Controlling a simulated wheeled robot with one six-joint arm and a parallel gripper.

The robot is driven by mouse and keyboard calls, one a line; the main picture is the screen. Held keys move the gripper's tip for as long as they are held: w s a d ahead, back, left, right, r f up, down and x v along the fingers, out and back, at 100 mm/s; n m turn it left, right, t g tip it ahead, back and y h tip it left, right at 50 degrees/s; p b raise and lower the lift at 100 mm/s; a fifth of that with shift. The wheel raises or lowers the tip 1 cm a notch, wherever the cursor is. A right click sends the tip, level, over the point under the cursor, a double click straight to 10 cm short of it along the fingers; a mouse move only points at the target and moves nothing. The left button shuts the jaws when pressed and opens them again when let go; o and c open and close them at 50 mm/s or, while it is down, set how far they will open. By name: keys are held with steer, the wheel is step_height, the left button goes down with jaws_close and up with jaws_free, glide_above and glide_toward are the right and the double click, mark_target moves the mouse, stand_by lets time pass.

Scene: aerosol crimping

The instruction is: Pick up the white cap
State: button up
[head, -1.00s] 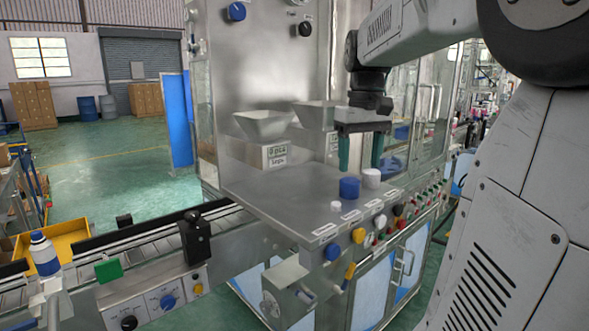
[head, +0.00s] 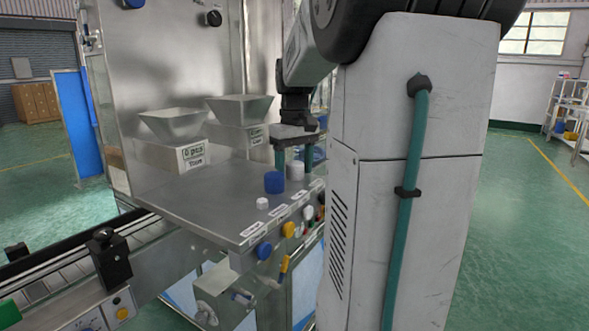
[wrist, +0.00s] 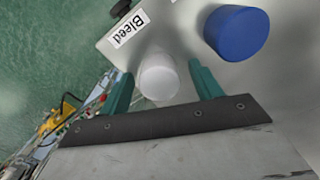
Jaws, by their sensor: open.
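A white cylindrical cap (head: 296,171) stands upright on the metal shelf, near its right front edge. My gripper (head: 293,175) is open, pointing down over this cap with its green fingers. In the wrist view, the white cap (wrist: 158,80) lies between the two spread fingers of my gripper (wrist: 160,73); the left finger looks close to it, but I cannot tell whether it touches. A blue cap (head: 274,183) stands just to the left and also shows in the wrist view (wrist: 237,33). A smaller white cap (head: 262,203) stands further left, nearer the front.
The metal shelf (head: 205,200) has free room to the left. Two metal hoppers (head: 172,124) on white boxes stand behind. Knobs (head: 264,250) line the front panel. A "Bleed" label (wrist: 129,30) lies near the cap. A conveyor (head: 60,262) runs at the lower left.

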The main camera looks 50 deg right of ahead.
steer(key=c, duration=1)
steer(key=shift+r, duration=0.15)
